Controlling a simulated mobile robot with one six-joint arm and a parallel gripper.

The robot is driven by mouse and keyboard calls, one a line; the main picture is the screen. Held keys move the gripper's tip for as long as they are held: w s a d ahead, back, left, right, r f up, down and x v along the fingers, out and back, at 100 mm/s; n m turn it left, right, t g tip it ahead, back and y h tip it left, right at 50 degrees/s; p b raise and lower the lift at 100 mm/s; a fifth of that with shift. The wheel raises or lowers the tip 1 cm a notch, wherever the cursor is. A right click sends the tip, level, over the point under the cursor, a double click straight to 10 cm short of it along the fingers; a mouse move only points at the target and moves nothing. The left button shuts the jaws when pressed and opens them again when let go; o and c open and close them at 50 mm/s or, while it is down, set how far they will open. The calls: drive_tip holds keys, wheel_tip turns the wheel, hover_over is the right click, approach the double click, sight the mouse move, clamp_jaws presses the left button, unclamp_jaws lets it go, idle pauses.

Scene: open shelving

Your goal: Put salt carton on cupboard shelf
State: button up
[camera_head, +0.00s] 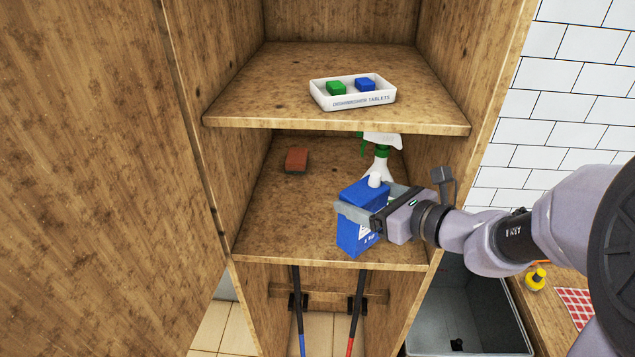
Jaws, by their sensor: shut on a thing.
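The salt carton is a blue box (352,236) with a white spout on top and a white label. My gripper (372,205) is shut on it from the right, with a finger across its near face. The carton is slightly tilted in the picture, in front of or over the lower cupboard shelf (290,228). I cannot tell whether its base touches that shelf. The upper cupboard shelf (270,88) is above and behind it.
A white tray (351,100) with a green and a blue tablet is on the upper shelf. A sponge (297,160) and a white-green spray bottle (378,162) stand on the lower shelf. Its left front is clear. Two handles hang below; a grey bin (500,345) stands right.

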drive_tip(key=s+a+p+x, duration=0.1)
drive_tip(key=p+x, duration=0.1)
drive_tip(key=x, duration=1.1)
drive_tip(key=shift+s+a+f, duration=0.15)
drive_tip(key=shift+a+f, duration=0.15)
drive_tip(key=shift+f, duration=0.1)
drive_tip(key=shift+s+f, duration=0.1)
drive_tip(key=shift+f, duration=0.05)
drive_tip(key=o, duration=2.1)
